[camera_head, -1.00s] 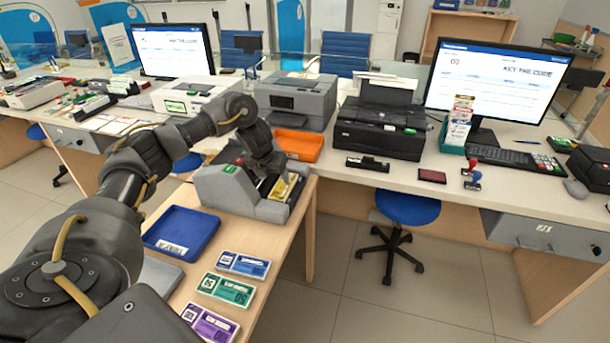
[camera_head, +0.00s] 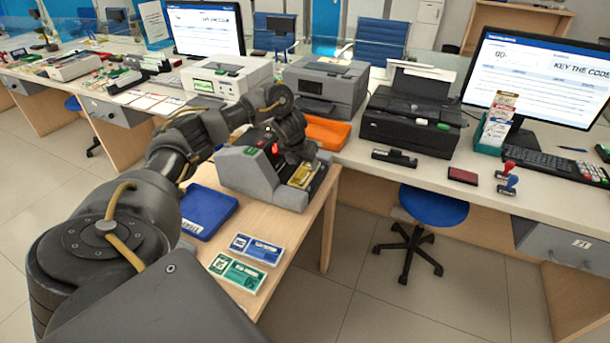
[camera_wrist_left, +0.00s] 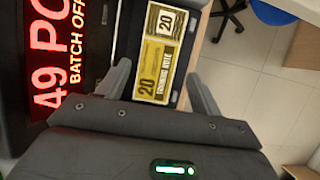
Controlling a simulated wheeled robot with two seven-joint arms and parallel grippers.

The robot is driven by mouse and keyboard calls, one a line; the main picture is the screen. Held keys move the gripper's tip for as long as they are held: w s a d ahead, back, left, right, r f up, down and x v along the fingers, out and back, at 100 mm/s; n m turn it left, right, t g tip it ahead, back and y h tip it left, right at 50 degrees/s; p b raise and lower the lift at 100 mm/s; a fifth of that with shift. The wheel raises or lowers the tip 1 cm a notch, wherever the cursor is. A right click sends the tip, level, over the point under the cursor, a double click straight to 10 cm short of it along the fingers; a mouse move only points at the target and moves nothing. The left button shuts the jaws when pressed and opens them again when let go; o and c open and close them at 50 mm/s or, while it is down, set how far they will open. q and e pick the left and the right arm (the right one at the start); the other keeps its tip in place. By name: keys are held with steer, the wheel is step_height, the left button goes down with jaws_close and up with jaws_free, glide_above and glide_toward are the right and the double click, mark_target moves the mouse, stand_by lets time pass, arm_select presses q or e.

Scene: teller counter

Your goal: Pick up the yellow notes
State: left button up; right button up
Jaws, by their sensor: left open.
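The yellow notes (camera_head: 302,175) lie in the output tray of a grey note-counting machine (camera_head: 246,170) on the small wooden table. In the left wrist view the yellow notes (camera_wrist_left: 157,55) show the number 20 and lie in a dark slot. My left gripper (camera_head: 300,160) is just above the tray. In the left wrist view its two fingers (camera_wrist_left: 162,88) are spread apart, one on each side of the notes' near end. Nothing is held between them. Whether the fingers touch the notes cannot be told. My right gripper is not in view.
A blue tray (camera_head: 208,212) and blue (camera_head: 257,249) and green (camera_head: 237,272) note bundles lie on the wooden table. An orange tray (camera_head: 327,133) sits behind the machine on the counter. The machine's red display (camera_wrist_left: 62,55) reads "49 PC". A blue stool (camera_head: 433,205) stands right of the table.

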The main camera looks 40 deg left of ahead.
mark_target(305, 173)
arm_select(q)
steer(key=x, duration=0.5)
steer(key=shift+s+f+p, duration=0.2)
steer(key=shift+p, duration=0.15)
steer(key=c, duration=0.8)
steer(key=shift+r, duration=0.2)
